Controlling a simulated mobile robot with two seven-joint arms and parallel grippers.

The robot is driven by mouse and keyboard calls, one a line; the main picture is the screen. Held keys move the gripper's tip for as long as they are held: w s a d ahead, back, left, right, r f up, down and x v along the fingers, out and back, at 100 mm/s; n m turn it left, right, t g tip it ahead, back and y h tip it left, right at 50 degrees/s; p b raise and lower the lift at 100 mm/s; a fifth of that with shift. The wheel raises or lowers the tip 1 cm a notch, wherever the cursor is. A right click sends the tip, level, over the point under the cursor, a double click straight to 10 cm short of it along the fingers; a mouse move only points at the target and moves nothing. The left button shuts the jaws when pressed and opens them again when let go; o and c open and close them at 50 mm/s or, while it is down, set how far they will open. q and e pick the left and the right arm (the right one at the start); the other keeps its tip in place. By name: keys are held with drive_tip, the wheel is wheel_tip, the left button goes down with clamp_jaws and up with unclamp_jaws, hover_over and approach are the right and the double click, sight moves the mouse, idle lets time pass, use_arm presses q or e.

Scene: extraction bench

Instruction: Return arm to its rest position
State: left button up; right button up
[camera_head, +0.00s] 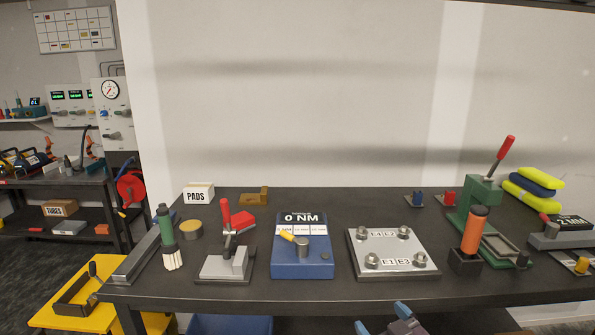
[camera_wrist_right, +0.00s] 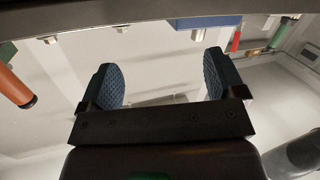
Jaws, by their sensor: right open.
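My right gripper (camera_head: 385,322) shows at the bottom edge of the head view, in front of the bench and below its front edge. Only its blue-grey finger ends show there. In the right wrist view the same gripper (camera_wrist_right: 161,82) has its two ridged blue pads wide apart with nothing between them. The rest of the right arm is hidden below the head picture. My left arm and gripper are not in view.
The dark bench (camera_head: 330,213) spans the view above the gripper. On it stand a blue torque tester (camera_head: 302,262), a metal plate with bolts (camera_head: 392,254), a green press (camera_head: 480,195) and an orange-handled tool (camera_head: 474,232). A yellow cart (camera_head: 60,312) stands at lower left.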

drive_tip(key=s+d+f+m+g+h, duration=0.2)
drive_tip(key=s+d+f, duration=0.3)
drive_tip(key=s+f, duration=0.4)
drive_tip(key=s+d+f+m+g+h, duration=0.2)
drive_tip(key=s+d+f, duration=0.3)
drive_tip(key=s+f, duration=0.5)
drive_tip(key=s+h, duration=0.1)
drive_tip(key=s, duration=0.5)
drive_tip(key=shift+d+f+m+g, duration=0.2)
drive_tip(key=shift+f+m+g, duration=0.1)
drive_tip(key=shift+m, duration=0.1)
drive_tip(key=shift+w, duration=0.1)
